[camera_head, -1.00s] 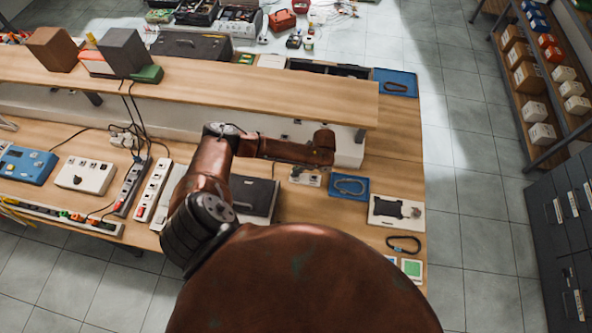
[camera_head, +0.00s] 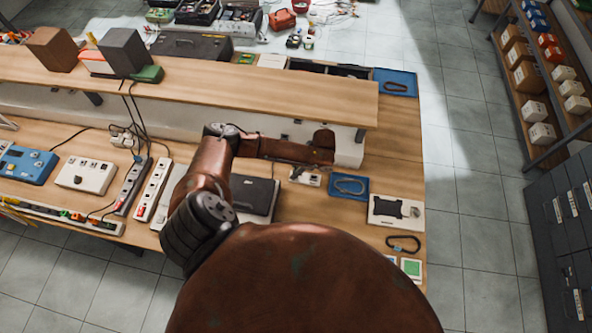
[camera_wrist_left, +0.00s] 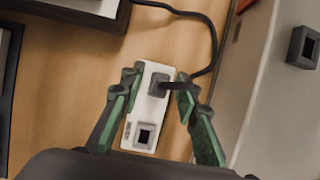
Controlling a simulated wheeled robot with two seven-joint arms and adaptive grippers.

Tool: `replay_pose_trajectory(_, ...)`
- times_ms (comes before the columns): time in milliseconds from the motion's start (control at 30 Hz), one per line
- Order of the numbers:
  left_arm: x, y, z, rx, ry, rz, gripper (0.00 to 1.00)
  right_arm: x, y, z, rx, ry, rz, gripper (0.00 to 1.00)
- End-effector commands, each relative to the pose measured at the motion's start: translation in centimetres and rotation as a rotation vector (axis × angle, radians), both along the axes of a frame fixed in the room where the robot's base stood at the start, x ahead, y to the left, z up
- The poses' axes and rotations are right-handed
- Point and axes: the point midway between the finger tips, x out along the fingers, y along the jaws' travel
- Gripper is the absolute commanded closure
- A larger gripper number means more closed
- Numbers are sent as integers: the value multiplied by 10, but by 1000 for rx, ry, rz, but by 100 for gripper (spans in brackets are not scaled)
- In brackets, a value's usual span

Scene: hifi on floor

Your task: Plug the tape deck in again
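A white double socket block (camera_wrist_left: 147,108) lies on the wooden bench in the left wrist view. It also shows in the head view (camera_head: 307,179), below my left wrist. A black plug (camera_wrist_left: 157,85) with a black cable sits at its upper socket; I cannot tell how deep. The lower socket (camera_wrist_left: 144,136) is empty. My left gripper (camera_wrist_left: 157,78) is open, its green-dark fingers on either side of the block and plug, with gaps to the plug. In the head view my arm hides the fingers. I cannot tell which device is the tape deck. My right gripper is not in view.
A dark flat device (camera_head: 256,196) lies left of the socket block. Power strips (camera_head: 153,190) and a white box (camera_head: 87,175) lie farther left. A raised wooden shelf (camera_head: 210,90) runs behind. A blue tray (camera_head: 348,187) and a white case (camera_head: 396,212) lie to the right.

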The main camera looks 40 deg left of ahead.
Motion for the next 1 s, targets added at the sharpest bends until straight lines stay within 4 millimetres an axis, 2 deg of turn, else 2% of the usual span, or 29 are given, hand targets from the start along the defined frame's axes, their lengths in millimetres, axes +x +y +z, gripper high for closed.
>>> replay_pose_trajectory(300,0,0,1,0,0,0,66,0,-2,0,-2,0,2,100)
replay_pose_trajectory(433,3,-4,9,-2,-3,-1,66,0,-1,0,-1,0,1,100)
replay_pose_trajectory(800,16,-28,76,-2,-3,-1,66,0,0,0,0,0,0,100)
replay_pose_trajectory(1000,21,-38,102,-1,-2,0,66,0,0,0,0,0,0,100)
